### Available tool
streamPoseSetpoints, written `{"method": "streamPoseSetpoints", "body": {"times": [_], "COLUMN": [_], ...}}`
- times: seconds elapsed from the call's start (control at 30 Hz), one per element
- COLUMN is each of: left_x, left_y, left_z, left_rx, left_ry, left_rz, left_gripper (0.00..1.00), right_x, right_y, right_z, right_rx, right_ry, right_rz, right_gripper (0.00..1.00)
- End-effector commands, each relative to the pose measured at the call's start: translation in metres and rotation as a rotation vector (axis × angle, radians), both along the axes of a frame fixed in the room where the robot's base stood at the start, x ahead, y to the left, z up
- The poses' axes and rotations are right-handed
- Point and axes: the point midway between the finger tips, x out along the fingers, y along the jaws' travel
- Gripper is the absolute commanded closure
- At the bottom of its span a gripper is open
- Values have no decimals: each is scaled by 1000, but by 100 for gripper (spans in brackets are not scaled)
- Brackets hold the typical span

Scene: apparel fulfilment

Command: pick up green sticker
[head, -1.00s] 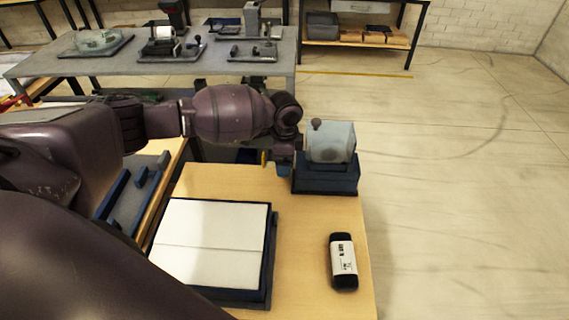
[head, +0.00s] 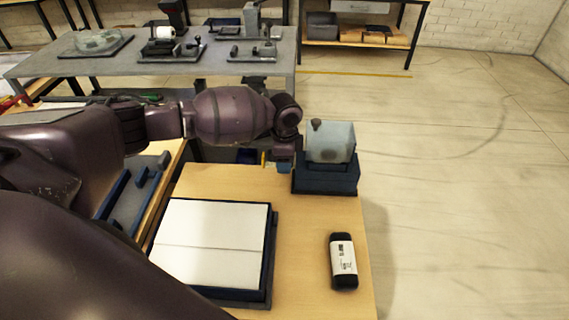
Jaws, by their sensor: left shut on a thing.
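My left arm reaches in from the left over the back of the wooden table. My left gripper (head: 284,166) is at its end, small and pointing down, just left of the blue box with a clear cover (head: 331,143). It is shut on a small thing. A small teal patch shows at its tip, but I cannot make out what it is. I cannot identify a green sticker anywhere in view. My right gripper is not in view.
A white two-panel box (head: 214,244) lies in a dark blue tray (head: 270,250) at the table's front left. A black device with a white label (head: 343,262) lies at the right. The wooden tabletop (head: 305,225) is clear between them. A grey bench (head: 215,70) with fixtures stands behind.

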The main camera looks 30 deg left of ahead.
Motion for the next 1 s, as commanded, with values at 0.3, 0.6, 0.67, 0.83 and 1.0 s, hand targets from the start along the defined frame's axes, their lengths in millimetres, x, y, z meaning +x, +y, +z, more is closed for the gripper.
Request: {"method": "streamPoseSetpoints", "body": {"times": [0.3, 0.6, 0.67, 0.83, 1.0], "left_x": [0, 1, 1, 1, 1], "left_y": [1, 0, 0, 0, 0], "left_z": [8, 74, 90, 134, 170], "left_rx": [1, 0, 0, 0, 0], "left_ry": [0, -7, -7, -5, -4], "left_rz": [-1, 0, -2, 0, 0], "left_gripper": [59, 59, 59, 59, 59], "right_x": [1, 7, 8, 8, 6], "right_y": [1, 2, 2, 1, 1], "right_z": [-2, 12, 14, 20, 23], "right_rx": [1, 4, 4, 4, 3], "right_ry": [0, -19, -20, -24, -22], "right_rz": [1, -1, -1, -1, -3], "right_gripper": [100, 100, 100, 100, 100]}}
